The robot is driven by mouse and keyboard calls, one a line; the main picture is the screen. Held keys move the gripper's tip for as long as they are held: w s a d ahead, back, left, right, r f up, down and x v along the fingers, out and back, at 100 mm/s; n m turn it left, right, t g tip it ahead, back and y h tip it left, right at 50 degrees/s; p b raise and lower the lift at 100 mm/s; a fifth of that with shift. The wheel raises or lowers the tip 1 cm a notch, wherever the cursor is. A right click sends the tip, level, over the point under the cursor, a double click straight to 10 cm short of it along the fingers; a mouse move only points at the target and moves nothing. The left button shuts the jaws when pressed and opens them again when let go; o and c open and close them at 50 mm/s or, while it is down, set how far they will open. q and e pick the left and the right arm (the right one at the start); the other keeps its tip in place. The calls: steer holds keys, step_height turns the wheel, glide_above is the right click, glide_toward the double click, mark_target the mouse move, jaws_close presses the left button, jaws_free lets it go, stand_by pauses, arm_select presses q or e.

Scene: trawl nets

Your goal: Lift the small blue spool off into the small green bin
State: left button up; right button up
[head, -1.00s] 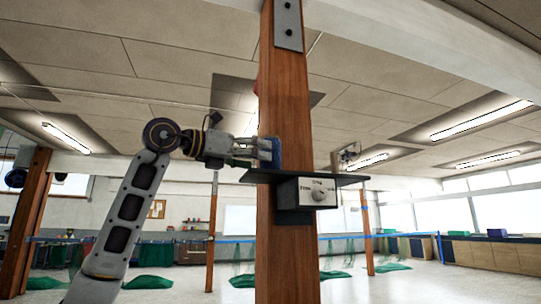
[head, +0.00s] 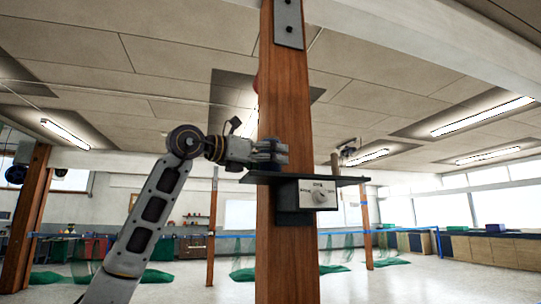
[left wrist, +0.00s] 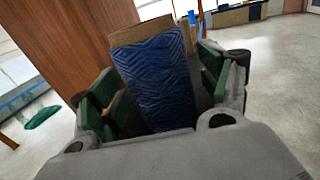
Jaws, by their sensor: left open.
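The small blue spool (left wrist: 157,85), ribbed blue with bare brown ends, stands between the spread fingers of my left gripper in the left wrist view. My left gripper (head: 272,154) is open, just above the left part of a dark shelf on the wooden post. Its fingers lie on both sides of the spool, and gaps seem to show between pads and spool. I cannot make out the small green bin in either view. My right gripper is not in view.
The dark shelf (head: 340,181) juts from the wooden post (head: 285,100), with a dial box (head: 317,194) under it. A metal plate (head: 289,22) is fixed higher on the post. Green nets (head: 247,274) lie on the floor behind. Counters line the right wall.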

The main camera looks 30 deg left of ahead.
arm_select(q)
steer(key=shift+c, duration=0.4)
steer(key=c, duration=1.1)
steer(key=shift+r, duration=0.1)
steer(key=shift+r, duration=5.95)
steer(key=b+v, duration=0.3)
steer(key=v, duration=1.5)
steer(key=shift+f, duration=0.1)
steer(key=shift+p, duration=0.4)
steer(key=shift+s, duration=0.1)
